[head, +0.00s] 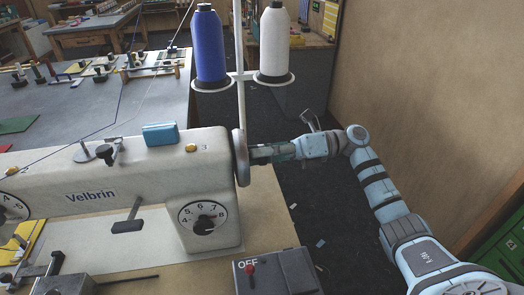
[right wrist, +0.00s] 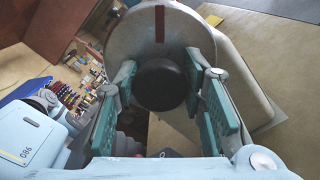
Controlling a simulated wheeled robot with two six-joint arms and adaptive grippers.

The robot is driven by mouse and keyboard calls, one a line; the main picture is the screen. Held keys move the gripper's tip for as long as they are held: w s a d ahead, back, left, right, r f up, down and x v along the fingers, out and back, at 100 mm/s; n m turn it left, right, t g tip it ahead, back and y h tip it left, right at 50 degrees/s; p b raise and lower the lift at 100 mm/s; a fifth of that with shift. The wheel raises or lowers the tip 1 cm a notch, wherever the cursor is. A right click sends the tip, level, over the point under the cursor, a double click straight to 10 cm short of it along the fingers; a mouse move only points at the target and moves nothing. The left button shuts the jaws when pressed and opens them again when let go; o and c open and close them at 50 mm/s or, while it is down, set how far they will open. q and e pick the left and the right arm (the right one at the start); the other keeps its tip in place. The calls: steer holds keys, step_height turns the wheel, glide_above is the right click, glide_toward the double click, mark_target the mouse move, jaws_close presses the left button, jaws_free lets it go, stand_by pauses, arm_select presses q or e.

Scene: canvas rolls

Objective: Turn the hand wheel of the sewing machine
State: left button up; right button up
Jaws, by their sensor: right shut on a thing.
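The cream sewing machine (head: 150,180), marked "Velbrin", fills the lower left of the head view. Its grey hand wheel (head: 240,160) is on the right end of the machine. In the right wrist view the wheel's face (right wrist: 130,42) shows a dark red mark near the top and a round black hub (right wrist: 160,84) in the middle. My right gripper (head: 258,153) reaches it from the right. In the right wrist view its teal finger pads (right wrist: 162,90) are on both sides of the hub, shut on it. My left gripper is not in view.
A blue thread cone (head: 210,48) and a white one (head: 273,42) stand on a rack behind the wheel. A dark switch box (head: 275,272) marked "OFF", with a red knob, is at the front. A plain wall (head: 430,80) is at the right.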

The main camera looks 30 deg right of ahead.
steer(key=m+p, duration=0.1)
steer(key=m, duration=0.2)
steer(key=shift+m, duration=0.3)
steer(key=m+p, duration=0.2)
steer(key=m, duration=0.1)
steer(key=shift+w+m, duration=0.1)
steer(key=shift+m, duration=0.2)
steer(key=m+p, duration=0.2)
steer(key=m, duration=0.2)
steer(key=shift+m+p, duration=0.3)
steer(key=shift+f+m+p, duration=0.2)
steer(key=shift+m+p, duration=0.55)
steer(key=shift+m, duration=0.75)
steer(key=o, duration=1.1)
steer(key=shift+o, duration=0.2)
steer(key=shift+d, duration=0.15)
